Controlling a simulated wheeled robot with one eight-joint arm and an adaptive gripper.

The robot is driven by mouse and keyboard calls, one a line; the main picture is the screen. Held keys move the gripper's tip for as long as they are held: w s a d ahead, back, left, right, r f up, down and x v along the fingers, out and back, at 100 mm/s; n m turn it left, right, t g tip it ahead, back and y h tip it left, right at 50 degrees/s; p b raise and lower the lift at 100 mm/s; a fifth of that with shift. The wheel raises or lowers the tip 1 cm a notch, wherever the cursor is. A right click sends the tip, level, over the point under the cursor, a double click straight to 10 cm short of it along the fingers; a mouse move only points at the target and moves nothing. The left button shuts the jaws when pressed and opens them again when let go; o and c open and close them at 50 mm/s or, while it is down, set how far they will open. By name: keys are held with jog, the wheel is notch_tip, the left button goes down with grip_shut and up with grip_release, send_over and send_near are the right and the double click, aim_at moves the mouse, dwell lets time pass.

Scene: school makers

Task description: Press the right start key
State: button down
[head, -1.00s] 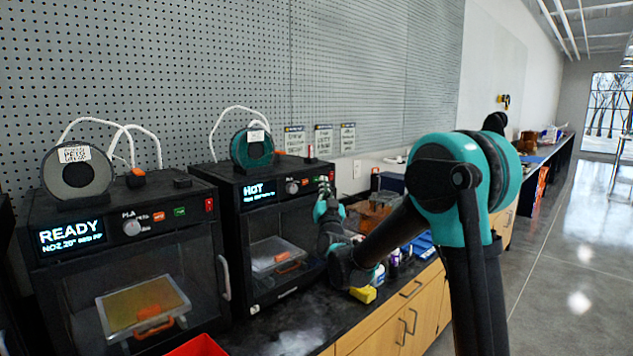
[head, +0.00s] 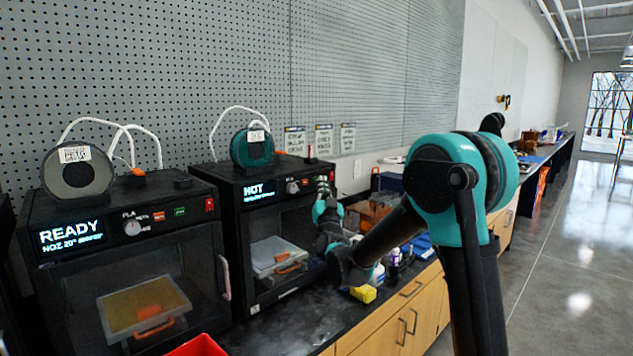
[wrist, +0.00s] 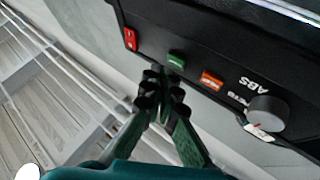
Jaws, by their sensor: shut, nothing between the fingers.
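The right printer (head: 285,245) is a black box with a lit screen (head: 265,189) that appears to read HOT. Its front panel shows close up in the wrist view, with a green key (wrist: 177,58), an orange key (wrist: 212,80), a red switch (wrist: 130,39) and a grey knob (wrist: 268,110) by the letters ABS. My gripper (wrist: 163,76) is shut and empty. Its fingertips are right by the green key; I cannot tell whether they touch it. In the head view my gripper (head: 325,188) is at the right end of this panel and hides part of it.
The left printer (head: 215,235) reads READY and has its own knob, orange key and green key. Spools (head: 75,174) stand on both printers. A red bin (head: 197,346) is at the front. A yellow item (head: 363,294) and bottles (head: 394,258) stand on the counter beneath my arm.

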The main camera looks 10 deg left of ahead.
jog(key=shift+a, duration=0.1)
dwell(0.5)
jog(key=shift+w+a, duration=0.25)
jog(key=shift+w+a, duration=0.1)
jog(key=shift+a, duration=0.05)
dwell(0.5)
jog(key=shift+s+d, duration=0.4)
jog(key=shift+d, duration=0.1)
jog(key=shift+d, duration=0.1)
jog(key=s+d, duration=0.3)
jog(key=d, duration=0.1)
jog(key=shift+s+d, duration=0.3)
jog(key=shift+s, duration=0.05)
dwell(0.3)
jog(key=shift+f, duration=0.1)
dwell(0.4)
